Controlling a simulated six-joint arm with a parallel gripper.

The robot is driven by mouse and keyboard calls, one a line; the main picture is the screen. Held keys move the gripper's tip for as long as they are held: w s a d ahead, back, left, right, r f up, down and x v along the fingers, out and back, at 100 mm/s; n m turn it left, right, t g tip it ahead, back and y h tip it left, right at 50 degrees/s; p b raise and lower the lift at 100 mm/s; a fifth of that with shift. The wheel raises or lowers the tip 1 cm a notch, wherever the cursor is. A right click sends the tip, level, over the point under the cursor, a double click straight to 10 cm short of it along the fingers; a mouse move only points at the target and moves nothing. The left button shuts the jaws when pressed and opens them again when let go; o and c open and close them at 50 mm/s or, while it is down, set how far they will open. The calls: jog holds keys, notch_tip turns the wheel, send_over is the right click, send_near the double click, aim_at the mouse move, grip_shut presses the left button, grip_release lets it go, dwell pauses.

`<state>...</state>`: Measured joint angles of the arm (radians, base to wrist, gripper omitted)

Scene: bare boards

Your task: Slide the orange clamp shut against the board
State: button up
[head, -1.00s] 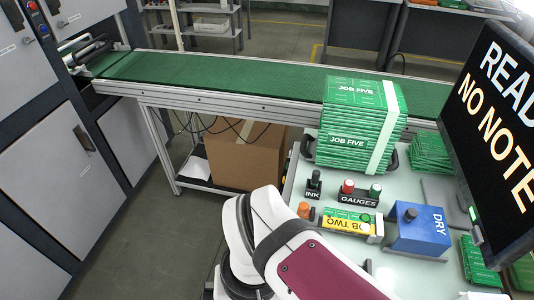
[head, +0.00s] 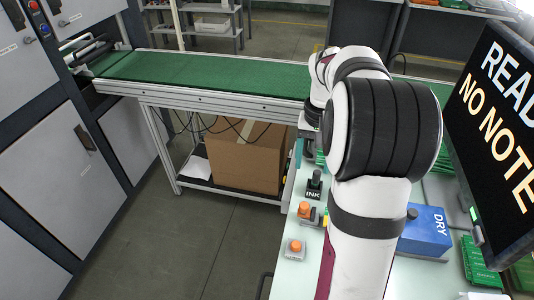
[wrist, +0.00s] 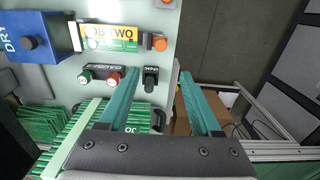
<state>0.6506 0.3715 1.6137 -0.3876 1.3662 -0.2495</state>
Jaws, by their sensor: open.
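The orange clamp (head: 304,209) shows as an orange knob at the left end of the board holder, and in the wrist view (wrist: 160,43) it is just right of the holder. A small gap with a dark part seems to separate clamp and board. In the head view my arm hides most of the board. My gripper (wrist: 159,76) is open and empty, its teal fingers over the table's edge, with the INK stamp between them in the picture. It is apart from the clamp.
A second orange knob on a grey box (head: 295,247) stands near the clamp. The black INK stamp (head: 314,184), the GAUGES block (wrist: 103,74) and the blue DRY box (head: 423,232) are close by. Stacked green boards (wrist: 85,125) stand by the conveyor (head: 220,75).

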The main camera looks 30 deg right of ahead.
aim_at(304, 205)
notch_tip(304, 205, down, 16)
jog(key=shift+a+r, duration=0.15)
grip_shut()
dwell(0.3)
dwell(1.1)
